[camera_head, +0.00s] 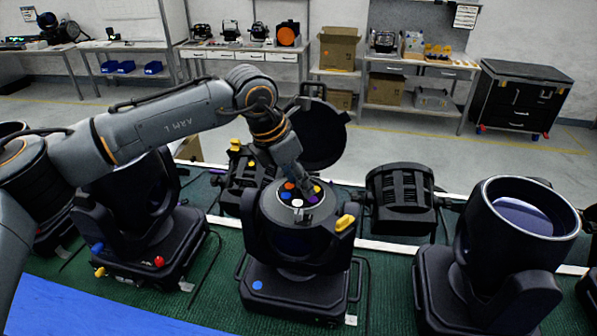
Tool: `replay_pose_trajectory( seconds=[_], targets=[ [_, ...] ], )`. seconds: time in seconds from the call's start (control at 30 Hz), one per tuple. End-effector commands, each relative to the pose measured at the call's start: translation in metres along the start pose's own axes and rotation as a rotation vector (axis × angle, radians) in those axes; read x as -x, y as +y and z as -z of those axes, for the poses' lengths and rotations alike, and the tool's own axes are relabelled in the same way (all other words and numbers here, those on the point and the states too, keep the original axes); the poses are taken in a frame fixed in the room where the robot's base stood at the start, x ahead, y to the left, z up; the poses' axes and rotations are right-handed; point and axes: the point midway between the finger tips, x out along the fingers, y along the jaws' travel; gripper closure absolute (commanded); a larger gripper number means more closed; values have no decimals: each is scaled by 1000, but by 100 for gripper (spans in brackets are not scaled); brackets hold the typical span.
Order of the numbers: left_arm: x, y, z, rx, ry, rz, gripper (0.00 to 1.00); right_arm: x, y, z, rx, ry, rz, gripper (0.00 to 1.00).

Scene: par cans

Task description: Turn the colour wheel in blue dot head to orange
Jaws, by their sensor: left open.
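The blue dot head (290,240) is a black lamp head in the middle of the bench, with a blue dot (258,285) on its base. Its top is open, and a round black lid (322,140) stands raised behind it. The colour wheel (300,203) lies in the open top with orange, red, yellow, white, blue and purple spots. My left gripper (303,187) reaches down over the wheel and covers part of it. It is open, its fingertips at or just above the wheel near the purple spot. Contact cannot be told. My right gripper is not in view.
A yellow latch (346,222) sticks out at the head's right side. Another black head (145,215) stands left, and a wide-mouthed one (505,235) right. Smaller black lamps (400,198) stand behind on the green bench mat (385,275). Shelves and a black case (520,95) are far back.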

Motion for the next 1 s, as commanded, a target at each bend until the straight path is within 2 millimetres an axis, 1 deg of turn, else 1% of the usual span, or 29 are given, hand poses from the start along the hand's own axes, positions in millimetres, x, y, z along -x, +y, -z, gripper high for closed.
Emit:
replay_pose_trajectory(
  seconds=[0.13, 0.33, 0.37, 0.4, 0.47, 0.5, 0.57, 0.6, 0.83, 1.0],
  targets=[
    [-5, 0, 0, 0, -1, 0, 55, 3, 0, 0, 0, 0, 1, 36],
    [-6, 0, 0, 0, -1, 0, 55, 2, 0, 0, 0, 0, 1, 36],
    [-6, 0, 0, 0, -1, 0, 57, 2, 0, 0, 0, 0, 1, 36],
    [-6, 0, 0, 0, -1, 0, 66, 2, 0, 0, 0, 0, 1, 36],
    [-6, 0, 0, 0, -1, 0, 78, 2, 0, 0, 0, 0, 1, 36],
    [-6, 0, 0, 0, -1, 0, 86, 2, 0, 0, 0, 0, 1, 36],
    [-6, 0, 0, 0, -1, 0, 98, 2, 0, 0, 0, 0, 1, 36],
    [-5, 0, 0, 0, -1, 0, 100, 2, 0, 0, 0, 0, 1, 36],
    [-6, 0, 0, 8, -2, -5, 100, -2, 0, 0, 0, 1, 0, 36],
    [-10, 0, 2, 53, -2, -25, 100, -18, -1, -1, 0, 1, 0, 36]
  ],
)
